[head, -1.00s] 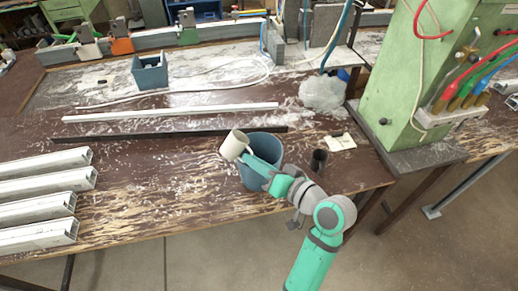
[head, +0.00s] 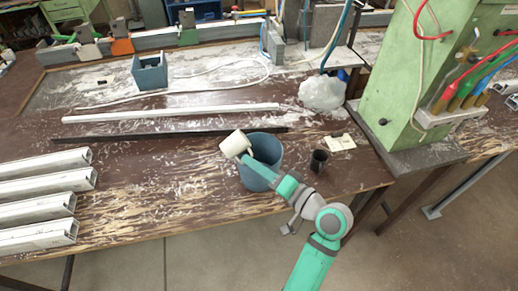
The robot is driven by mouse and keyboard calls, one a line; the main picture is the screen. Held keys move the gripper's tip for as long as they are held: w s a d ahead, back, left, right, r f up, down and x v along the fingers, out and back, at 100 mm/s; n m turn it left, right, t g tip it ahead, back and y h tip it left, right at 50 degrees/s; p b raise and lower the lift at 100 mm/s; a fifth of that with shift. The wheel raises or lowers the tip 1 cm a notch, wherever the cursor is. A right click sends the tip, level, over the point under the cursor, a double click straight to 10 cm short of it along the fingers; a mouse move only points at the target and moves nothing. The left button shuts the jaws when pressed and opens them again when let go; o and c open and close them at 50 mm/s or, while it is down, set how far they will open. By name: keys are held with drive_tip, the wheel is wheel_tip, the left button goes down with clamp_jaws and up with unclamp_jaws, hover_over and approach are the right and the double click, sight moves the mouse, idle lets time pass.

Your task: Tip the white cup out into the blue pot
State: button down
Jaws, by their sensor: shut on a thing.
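The white cup (head: 233,143) is held in the air at the upper left rim of the blue pot (head: 266,152). The cup is tilted, and I cannot see into its mouth. My gripper (head: 243,155) is shut on the cup, partly hidden behind its own wrist. What is inside the pot or the cup cannot be seen.
A small dark cup (head: 318,161) stands right of the pot, near a paper note (head: 341,143). A crumpled clear bag (head: 322,93) and the green machine (head: 415,75) are behind. White profiles (head: 40,208) lie at left. A blue-grey box (head: 150,72) stands further back.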

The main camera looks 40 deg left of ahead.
drive_tip(key=shift+r+m+y, duration=0.15)
drive_tip(key=shift+m+y, duration=0.15)
drive_tip(key=shift+m, duration=0.5)
drive_tip(key=shift+w+d+r+m, duration=0.15)
drive_tip(key=shift+w+m, duration=0.15)
drive_tip(key=shift+m, duration=0.2)
drive_tip(key=shift+w+d+r+m+y, duration=0.1)
drive_tip(key=shift+w+d+m+y, duration=0.05)
drive_tip(key=shift+w+m+y, duration=0.2)
drive_tip(key=shift+s+f+m+t+y+b, duration=0.2)
drive_tip(key=shift+f+m+t+y+b, duration=0.15)
drive_tip(key=shift+f+m+b, duration=0.45)
drive_tip(key=shift+r+m, duration=0.3)
drive_tip(key=shift+m, duration=0.45)
